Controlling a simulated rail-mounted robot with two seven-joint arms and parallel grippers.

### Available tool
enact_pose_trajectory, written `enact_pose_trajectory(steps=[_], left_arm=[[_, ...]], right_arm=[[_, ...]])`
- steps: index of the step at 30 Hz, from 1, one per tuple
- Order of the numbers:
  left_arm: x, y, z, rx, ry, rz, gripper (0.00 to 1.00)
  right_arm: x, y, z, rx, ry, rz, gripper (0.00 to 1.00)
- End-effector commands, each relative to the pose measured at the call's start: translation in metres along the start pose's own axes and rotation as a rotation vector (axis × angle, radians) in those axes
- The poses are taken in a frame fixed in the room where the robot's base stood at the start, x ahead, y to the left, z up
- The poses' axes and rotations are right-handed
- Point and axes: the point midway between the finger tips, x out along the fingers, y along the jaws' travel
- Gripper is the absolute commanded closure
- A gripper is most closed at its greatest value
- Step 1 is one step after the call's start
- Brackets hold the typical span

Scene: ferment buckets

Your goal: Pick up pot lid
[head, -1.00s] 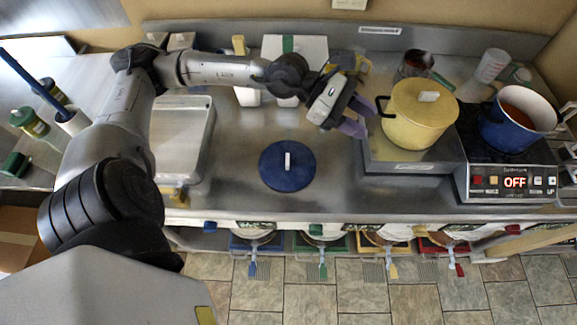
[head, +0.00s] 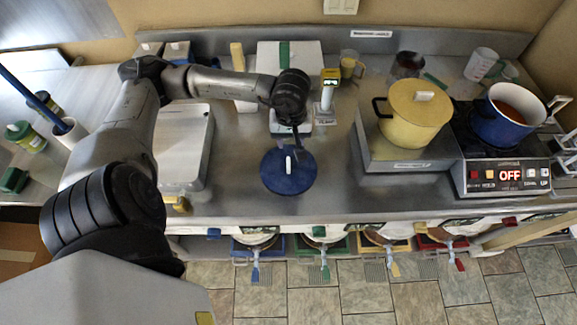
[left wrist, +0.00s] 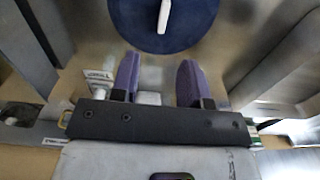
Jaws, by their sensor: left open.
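A round blue pot lid (head: 278,182) with a white handle lies flat on the steel counter. In the left wrist view the lid (left wrist: 187,36) shows at the top, partly cut off, beyond the fingertips. My left gripper (head: 297,142) points down over the lid's far edge and looks apart from it. In the left wrist view the gripper's purple fingers (left wrist: 160,76) are spread with nothing held between them. My right gripper is not in view. A yellow pot (head: 407,126) with a yellow lid (head: 420,99) on it stands to the right.
A blue pot (head: 502,124) without a lid, holding reddish contents, sits on the burner reading OFF. A steel tray (head: 180,155) lies left of the blue lid. The counter around the lid is clear.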

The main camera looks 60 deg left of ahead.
Motion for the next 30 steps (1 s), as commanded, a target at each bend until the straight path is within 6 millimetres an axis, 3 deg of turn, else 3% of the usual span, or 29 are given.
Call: enact_pose_trajectory(steps=[9,19,24,30], left_arm=[[0.047,0.0,0.001,-0.003,-0.005,0.001,0.58],[0.066,-0.002,0.002,-0.003,-0.006,0.0,0.58],[0.087,-0.006,0.003,-0.005,-0.006,-0.002,0.58],[0.107,-0.005,0.002,-0.004,-0.003,0.002,0.58]], right_arm=[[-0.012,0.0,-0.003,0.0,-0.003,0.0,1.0],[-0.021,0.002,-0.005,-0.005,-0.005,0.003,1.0],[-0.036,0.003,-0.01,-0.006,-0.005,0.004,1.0],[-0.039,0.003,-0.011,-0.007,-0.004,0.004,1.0]])
